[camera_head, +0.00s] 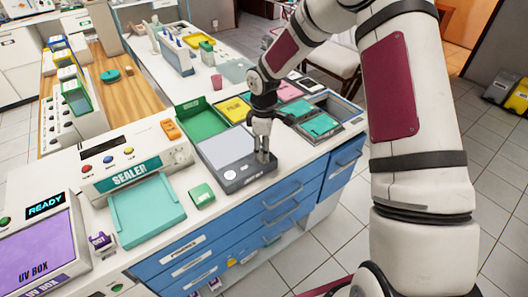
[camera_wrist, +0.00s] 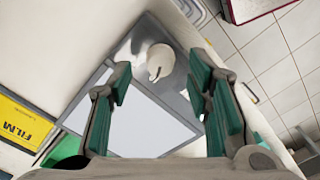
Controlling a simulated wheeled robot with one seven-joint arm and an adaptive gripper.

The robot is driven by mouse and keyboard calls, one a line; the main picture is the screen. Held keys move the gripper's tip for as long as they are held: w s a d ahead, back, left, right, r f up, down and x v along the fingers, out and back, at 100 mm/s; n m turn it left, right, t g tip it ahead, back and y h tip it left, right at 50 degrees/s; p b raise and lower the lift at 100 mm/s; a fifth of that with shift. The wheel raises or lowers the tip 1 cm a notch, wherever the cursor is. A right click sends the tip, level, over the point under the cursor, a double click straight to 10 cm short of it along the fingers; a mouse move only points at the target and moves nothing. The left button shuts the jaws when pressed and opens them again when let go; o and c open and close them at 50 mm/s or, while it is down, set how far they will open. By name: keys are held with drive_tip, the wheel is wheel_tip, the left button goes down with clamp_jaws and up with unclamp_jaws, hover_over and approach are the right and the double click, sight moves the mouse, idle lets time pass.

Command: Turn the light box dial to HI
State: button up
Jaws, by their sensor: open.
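The light box (camera_head: 236,181) is a grey case with a pale panel, on the counter in the middle of the head view. In the wrist view, its pale panel (camera_wrist: 140,125) lies below the gripper. The white round dial (camera_wrist: 160,56) with a dark pointer mark shows there on the grey strip beside the panel. My gripper (camera_head: 262,156) points down over the box's right part in the head view. In the wrist view, its green-padded fingers (camera_wrist: 160,82) are spread wide with nothing between them, and the dial appears just past the tips. The dial's lettering is too small to read.
A yellow film box (camera_head: 234,109), a green tray (camera_head: 202,120) and several coloured trays stand behind the light box. A small green box (camera_head: 202,195), a teal tray (camera_head: 147,209) and the sealer (camera_head: 128,178) are to its left. Blue drawers (camera_head: 290,196) are below the counter's front edge.

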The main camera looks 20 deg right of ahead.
drive_tip(key=shift+f, duration=1)
clamp_jaws()
drive_tip(key=shift+m, duration=0.4)
drive_tip(key=m+b, duration=0.1)
drive_tip(key=m, duration=0.4)
drive_tip(key=shift+m, duration=0.3)
drive_tip(key=m+b, duration=0.1)
drive_tip(key=m, duration=0.4)
drive_tip(key=shift+m, duration=0.4)
